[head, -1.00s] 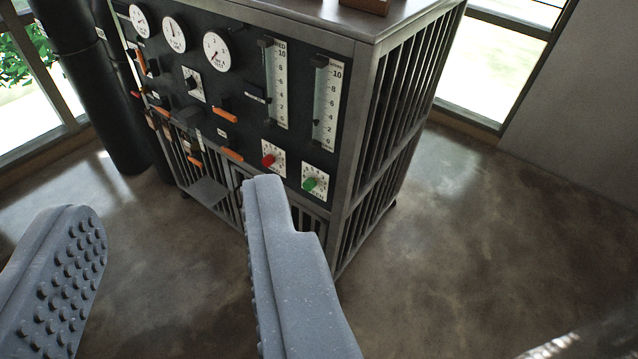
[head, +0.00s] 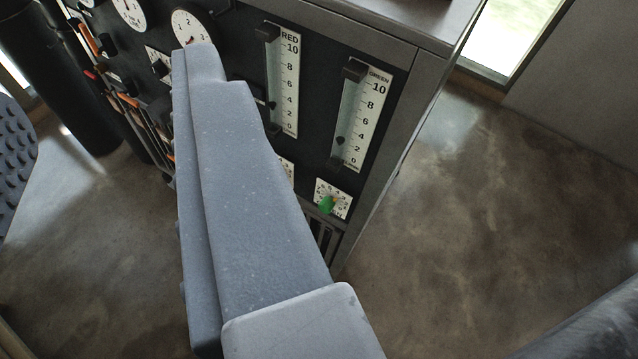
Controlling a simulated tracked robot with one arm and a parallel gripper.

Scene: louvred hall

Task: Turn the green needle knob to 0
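The green needle knob (head: 327,204) sits on a small white dial plate (head: 341,197) low on the right end of the dark panel. Its exact setting is too small to read. Above it is the green flow gauge (head: 361,118), marked GREEN, with a dark float a little above its low end. My gripper (head: 105,110) is open, its two fingers wide apart with nothing between them. The right finger is left of the green knob and apart from it in the picture; it hides most of the red knob's plate. The left finger is cut by the left edge.
The red flow gauge (head: 284,80) stands left of the green one. Round dials (head: 192,27) and orange-handled levers fill the panel's left part. The cabinet's right corner post (head: 381,150) is close to the green knob. Open concrete floor (head: 500,200) lies to the right.

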